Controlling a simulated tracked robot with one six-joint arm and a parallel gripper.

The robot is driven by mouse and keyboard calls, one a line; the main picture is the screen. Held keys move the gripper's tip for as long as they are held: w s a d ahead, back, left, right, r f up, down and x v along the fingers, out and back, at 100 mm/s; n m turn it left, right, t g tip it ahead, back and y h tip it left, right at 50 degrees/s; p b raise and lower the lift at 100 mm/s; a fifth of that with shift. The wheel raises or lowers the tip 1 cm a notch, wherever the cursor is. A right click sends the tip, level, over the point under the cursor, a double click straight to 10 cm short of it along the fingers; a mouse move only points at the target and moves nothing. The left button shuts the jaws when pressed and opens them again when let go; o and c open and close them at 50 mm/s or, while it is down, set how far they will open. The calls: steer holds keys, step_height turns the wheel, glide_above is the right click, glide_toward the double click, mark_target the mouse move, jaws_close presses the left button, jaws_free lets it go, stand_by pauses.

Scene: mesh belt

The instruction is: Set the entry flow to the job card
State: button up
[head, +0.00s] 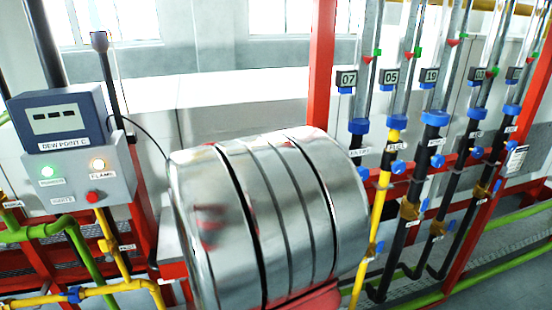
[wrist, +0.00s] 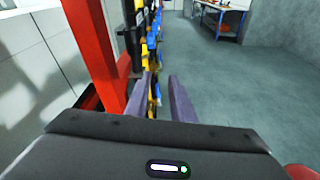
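In the head view a row of upright flow tubes stands on a red frame. The leftmost flow tube (head: 369,50) carries a display (head: 346,78) reading 07, and the small tag (head: 361,152) below it seems to read ENTRY. A blue knob (head: 362,174) sits under that tag. A small white card (head: 515,159) hangs on the red post at right; its text is too small to read. My gripper (wrist: 159,84) shows in the wrist view with its two purple-grey fingers apart and nothing held. It points along the row of pipes, short of them.
At left are a dew point display (head: 60,117) and a lamp box (head: 75,180) with lit lamps. A red post (wrist: 93,50) stands close left of my gripper; the floor (wrist: 235,85) to the right is clear.

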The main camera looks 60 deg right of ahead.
steer(key=d, duration=0.1)
steer(key=d+r+n+g+h, duration=0.1)
steer(key=d, duration=0.1)
steer(key=d+r+g, duration=0.1)
steer(key=shift+s+d+r+n+h, duration=0.15)
steer(key=shift+s+d+n+h, duration=0.05)
steer(key=shift+d+n+h, duration=0.1)
steer(key=x, duration=1.3)
steer(key=shift+s+d, duration=0.25)
steer(key=shift+s, duration=0.1)
steer(key=shift+c, duration=0.2)
jaws_close()
